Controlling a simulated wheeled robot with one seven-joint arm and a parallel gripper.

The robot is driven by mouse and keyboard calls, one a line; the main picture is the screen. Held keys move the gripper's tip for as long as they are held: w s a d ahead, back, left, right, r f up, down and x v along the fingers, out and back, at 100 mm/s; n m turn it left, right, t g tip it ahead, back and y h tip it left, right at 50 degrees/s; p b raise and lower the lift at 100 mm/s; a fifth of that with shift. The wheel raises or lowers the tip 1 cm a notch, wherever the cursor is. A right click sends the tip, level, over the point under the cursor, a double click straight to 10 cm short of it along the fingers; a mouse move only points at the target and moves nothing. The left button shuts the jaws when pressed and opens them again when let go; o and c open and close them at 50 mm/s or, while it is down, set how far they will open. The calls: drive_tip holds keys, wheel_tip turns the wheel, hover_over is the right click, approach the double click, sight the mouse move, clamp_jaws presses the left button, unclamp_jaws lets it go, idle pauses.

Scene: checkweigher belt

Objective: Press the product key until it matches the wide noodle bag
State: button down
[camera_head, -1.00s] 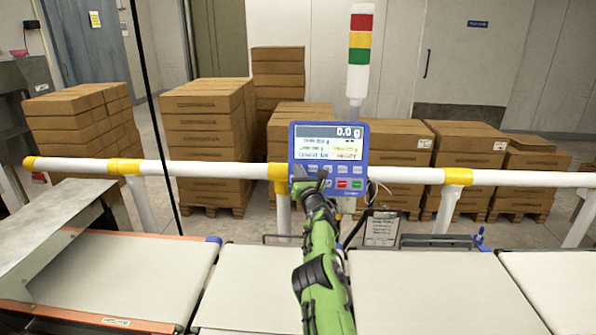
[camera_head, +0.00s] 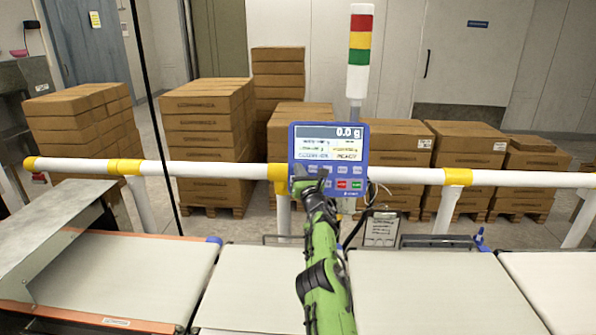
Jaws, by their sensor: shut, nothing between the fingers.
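The blue checkweigher panel (camera_head: 329,158) is mounted at the white rail, above the belts. Its screen (camera_head: 328,147) reads 0.0 g on the top line, with several smaller text fields below that are too small to read. Rows of small keys sit under the screen, among them a red key (camera_head: 341,184) and a green key (camera_head: 357,184). My gripper (camera_head: 308,176) is shut and empty at the lower left of the panel, covering the left keys. I cannot tell whether its tip touches a key. I see no noodle bag.
Pale conveyor belts (camera_head: 420,290) run across the front and look empty. A white rail (camera_head: 215,169) with yellow joints crosses behind them. A stack light (camera_head: 360,45) rises behind the panel. A clipboard sheet (camera_head: 381,228) hangs below right. Carton stacks (camera_head: 205,130) stand behind the rail.

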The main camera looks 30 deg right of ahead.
drive_tip(key=shift+s+a+b, duration=0.5)
drive_tip(key=shift+b, duration=0.2)
drive_tip(key=s+a+b, duration=0.1)
drive_tip(key=s+b, duration=0.1)
drive_tip(key=s+a+r+b, duration=0.1)
drive_tip(key=s+a+b, duration=0.1)
drive_tip(key=shift+r, duration=0.2)
idle(1.5)
